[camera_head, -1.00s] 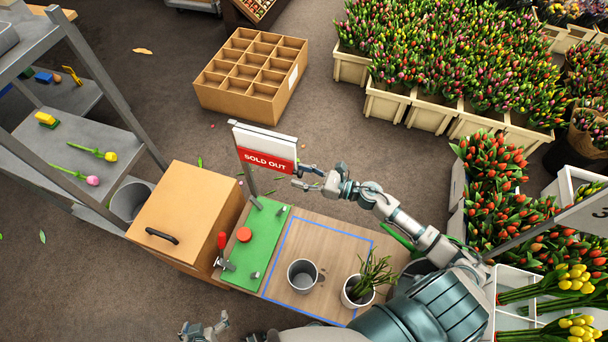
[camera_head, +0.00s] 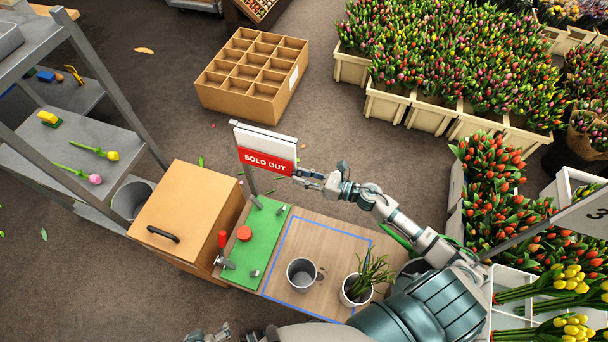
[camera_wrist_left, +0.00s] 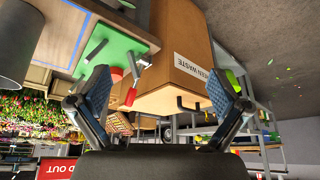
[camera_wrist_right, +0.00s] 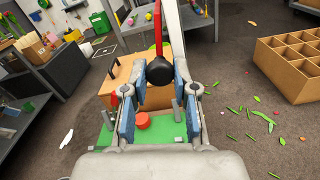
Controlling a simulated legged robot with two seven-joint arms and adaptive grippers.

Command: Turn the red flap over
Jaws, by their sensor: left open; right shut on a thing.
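The red flap (camera_head: 266,160) hangs on the front of a white sign board (camera_head: 263,139) and reads "SOLD OUT". In the right wrist view the flap (camera_wrist_right: 158,22) is edge-on, with a black knob (camera_wrist_right: 160,70) at its near edge. My right gripper (camera_wrist_right: 158,92) is shut on the knob; in the head view this gripper (camera_head: 302,175) is at the flap's lower right corner. My left gripper (camera_wrist_left: 160,85) is open and empty in the left wrist view; in the head view only its tip (camera_head: 207,336) shows at the bottom edge. The flap (camera_wrist_left: 56,170) also shows there, lower left.
Below the sign is a green board (camera_head: 250,252) with a red button (camera_head: 243,233) and a red-handled clamp (camera_head: 222,241). A grey mug (camera_head: 301,273) and potted plant (camera_head: 357,288) stand on the bench right of it. A wooden box (camera_head: 185,215) is left.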

